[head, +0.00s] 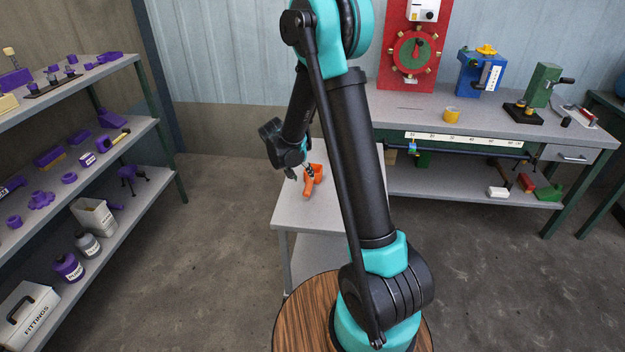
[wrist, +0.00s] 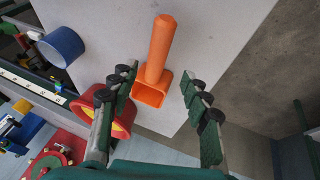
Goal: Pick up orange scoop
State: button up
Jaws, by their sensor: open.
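The orange scoop (head: 311,181) lies on the light grey top of a small table (head: 285,213). In the wrist view the scoop (wrist: 160,48) shows its round handle pointing up the picture and its square open bowl at the lower end. My gripper (wrist: 160,78) is open, with one finger on each side of the scoop and a gap to each. The bowl and lower handle lie between the fingertips in the picture; I cannot tell the height gap. In the head view my gripper (head: 300,172) is beside the scoop, partly overlapping it, and my arm hides part of the table.
In the wrist view a blue cylinder (wrist: 62,46) and a red-and-yellow round thing (wrist: 122,120) stand left of the scoop. A workbench (head: 425,115) with tools stands behind right. Shelves with purple items (head: 100,215) stand left. Floor between shelves and table is clear.

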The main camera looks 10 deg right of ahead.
aim_at(309, 181)
jog(key=shift+x, duration=1.1)
jog(key=x, duration=0.4)
jog(key=shift+w+d+r, duration=0.1)
jog(key=shift+d+r, duration=0.1)
jog(key=shift+d, duration=0.1)
jog(key=shift+w+d+f, duration=0.2)
jog(key=shift+f, duration=0.45)
grip_shut()
